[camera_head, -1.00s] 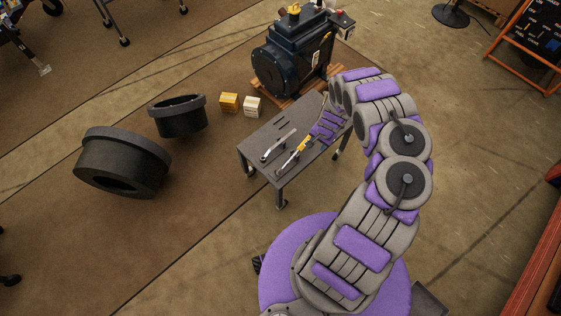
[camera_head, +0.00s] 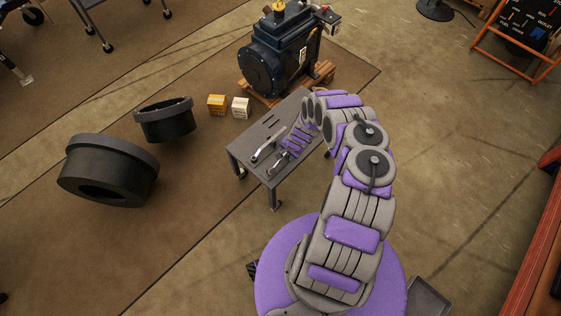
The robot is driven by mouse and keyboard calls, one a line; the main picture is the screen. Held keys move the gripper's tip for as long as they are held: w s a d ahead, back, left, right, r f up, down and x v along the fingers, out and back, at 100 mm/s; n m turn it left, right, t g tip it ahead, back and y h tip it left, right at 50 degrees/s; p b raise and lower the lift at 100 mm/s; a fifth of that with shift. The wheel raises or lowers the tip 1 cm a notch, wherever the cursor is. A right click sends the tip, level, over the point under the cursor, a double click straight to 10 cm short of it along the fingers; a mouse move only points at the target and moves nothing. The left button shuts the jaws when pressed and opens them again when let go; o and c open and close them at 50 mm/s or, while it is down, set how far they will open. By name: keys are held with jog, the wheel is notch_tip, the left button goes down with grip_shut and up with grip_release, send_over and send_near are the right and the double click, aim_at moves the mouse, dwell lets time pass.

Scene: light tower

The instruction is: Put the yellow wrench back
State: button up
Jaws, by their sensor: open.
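The dark grey work table (camera_head: 252,140) stands at mid-view with narrow slots in its top. A silver wrench (camera_head: 267,146) lies on its left part. Beside it, near the front edge, is the silver end of a second wrench (camera_head: 277,166), which I take to be the yellow wrench. Its yellow part does not show; my gripper covers that spot. My gripper (camera_head: 287,152), purple and grey, is open and low over the table at this wrench. I cannot tell whether it touches the wrench or whether the handle is between the fingers.
A dark blue machine (camera_head: 280,52) sits on a wooden pallet (camera_head: 326,72) behind the table. A yellow box (camera_head: 216,104) and a white box (camera_head: 241,107) stand left of it. Two black ring-shaped parts (camera_head: 108,165) lie further left. An orange-framed board (camera_head: 520,48) stands far right.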

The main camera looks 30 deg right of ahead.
jog(key=shift+w+a+b+x, duration=0.15)
jog(key=shift+b+x, duration=0.8)
jog(key=shift+x, duration=1)
jog(key=shift+w+a+b+x, duration=0.15)
jog(key=shift+b+x, duration=0.75)
jog(key=shift+x, duration=1)
jog(key=shift+r, duration=0.1)
grip_shut()
